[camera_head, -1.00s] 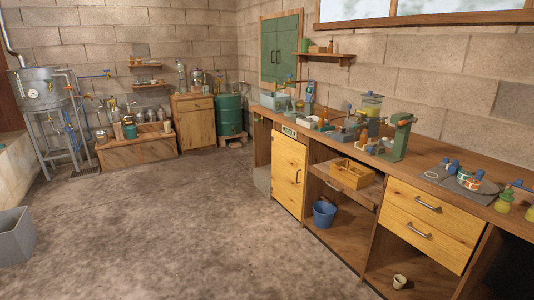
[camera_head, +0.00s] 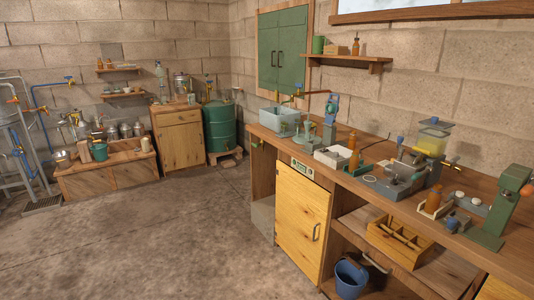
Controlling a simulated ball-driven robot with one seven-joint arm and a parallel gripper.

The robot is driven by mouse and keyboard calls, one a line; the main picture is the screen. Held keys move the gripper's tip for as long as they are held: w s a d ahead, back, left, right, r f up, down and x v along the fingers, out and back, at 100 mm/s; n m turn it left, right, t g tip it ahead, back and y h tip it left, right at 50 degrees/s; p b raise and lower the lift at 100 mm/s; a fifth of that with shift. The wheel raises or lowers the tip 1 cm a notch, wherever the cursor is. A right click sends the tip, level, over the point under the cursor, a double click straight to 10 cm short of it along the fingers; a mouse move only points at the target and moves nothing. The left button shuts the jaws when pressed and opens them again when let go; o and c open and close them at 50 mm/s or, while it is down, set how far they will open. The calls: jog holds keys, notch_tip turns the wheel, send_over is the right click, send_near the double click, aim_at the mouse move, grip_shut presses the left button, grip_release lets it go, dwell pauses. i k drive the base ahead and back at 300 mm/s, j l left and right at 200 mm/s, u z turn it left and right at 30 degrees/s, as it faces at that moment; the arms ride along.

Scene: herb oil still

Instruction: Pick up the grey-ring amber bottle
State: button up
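Several amber bottles show. One amber bottle (camera_head: 353,143) stands on the workbench (camera_head: 268,136) by a white tray. Another amber bottle (camera_head: 433,200) stands on a small wooden stand further right on the bench. A small amber bottle (camera_head: 356,46) is on the wall shelf above, and tiny ones (camera_head: 101,65) are on the far shelf at the left. I cannot make out a grey ring on any of them at this size. My gripper is not in view.
A green press (camera_head: 511,205) stands at the bench's right. A wooden crate (camera_head: 400,238) and blue bucket (camera_head: 351,277) are below. The floor (camera_head: 180,230) at left is clear.

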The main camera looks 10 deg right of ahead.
aim_at(352, 140)
jog(key=i+z, duration=0.15)
jog(key=i, duration=0.3)
jog(key=i+j+z, duration=0.15)
jog(key=i, duration=0.3)
jog(key=i+j+z, duration=0.2)
jog(key=i, duration=0.25)
jog(key=i+j+z, duration=0.15)
jog(key=i, duration=0.3)
jog(key=i+l+u, duration=0.15)
jog(key=i+u, duration=0.2)
jog(key=i+l+u, duration=0.3)
jog(key=i, duration=0.15)
